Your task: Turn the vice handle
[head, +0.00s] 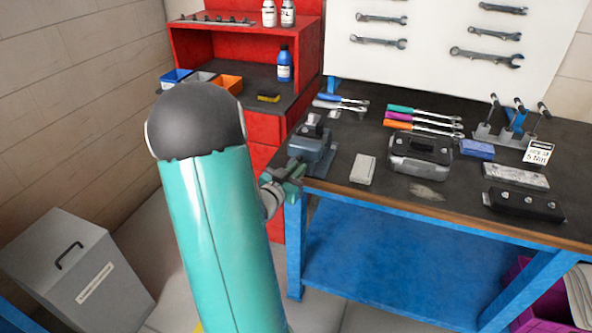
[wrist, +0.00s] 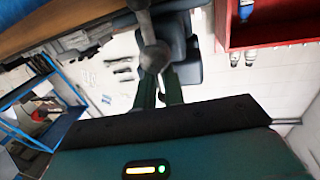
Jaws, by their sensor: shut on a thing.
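The blue-grey vice (head: 313,150) is mounted at the front left corner of the workbench. My gripper (head: 292,172) is at the front of the vice, just off the bench edge. In the wrist view the vice (wrist: 185,48) is at the top, behind the grey metal handle (wrist: 154,57), which has rounded ends. My gripper's two dark green fingers (wrist: 158,82) are shut on the handle near its rounded part. In the head view the handle is mostly hidden by my gripper and arm.
A red cabinet (head: 262,130) stands left of the vice. A grey bin (head: 75,265) is on the floor at lower left.

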